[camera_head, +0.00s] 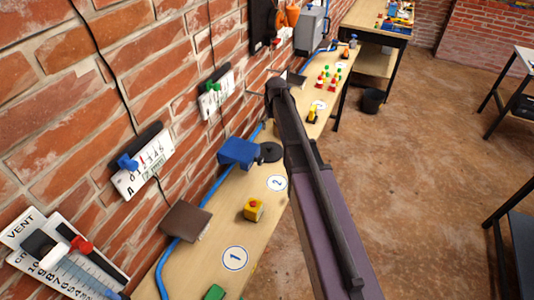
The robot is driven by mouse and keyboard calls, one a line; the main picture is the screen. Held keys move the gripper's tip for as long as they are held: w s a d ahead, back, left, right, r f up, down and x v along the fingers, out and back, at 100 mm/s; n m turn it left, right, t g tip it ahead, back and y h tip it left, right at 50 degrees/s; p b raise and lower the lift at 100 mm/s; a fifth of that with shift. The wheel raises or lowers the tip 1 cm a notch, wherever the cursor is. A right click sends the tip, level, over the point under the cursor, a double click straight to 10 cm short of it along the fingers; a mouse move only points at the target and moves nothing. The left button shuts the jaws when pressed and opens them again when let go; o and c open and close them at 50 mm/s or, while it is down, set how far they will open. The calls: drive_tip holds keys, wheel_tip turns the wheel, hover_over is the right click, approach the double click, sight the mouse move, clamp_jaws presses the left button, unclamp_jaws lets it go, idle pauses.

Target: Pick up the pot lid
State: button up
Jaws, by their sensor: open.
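A dark, flat round disc with a small raised middle, which looks like the pot lid (270,152), lies on the wooden bench close to the wall. It is just right of a blue box and left of my arm. My dark arm reaches from the bottom right up over the bench. My gripper (275,86) is at its far end, small and dark, with thin parts spread to either side. It is beyond the disc in the picture and apart from it. No object shows in it. My arm hides part of the bench.
The blue box (238,152) stands beside the disc. A yellow block with a red button (253,209) and a brown box (186,221) are nearer. Wall panels with levers (142,164) line the brick wall. Beyond my arm are several small coloured pieces (328,78). Open floor (420,160) lies right.

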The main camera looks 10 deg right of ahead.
drive_tip(key=b, duration=0.8)
hover_over(269, 146)
drive_tip(key=shift+s+d+f, duration=0.1)
drive_tip(key=shift+d+f, duration=0.1)
drive_tip(key=shift+f, duration=1.85)
drive_tip(key=shift+s+d+f, duration=0.1)
drive_tip(key=shift+d+f, duration=0.1)
drive_tip(key=shift+f, duration=1.85)
drive_tip(key=f+b, duration=0.3)
drive_tip(key=shift+a+f, duration=0.15)
drive_tip(key=shift+a, duration=0.25)
drive_tip(key=shift+w+f+b, duration=0.1)
drive_tip(key=shift+f+b, duration=0.85)
drive_tip(key=shift+b, duration=0.1)
clamp_jaws()
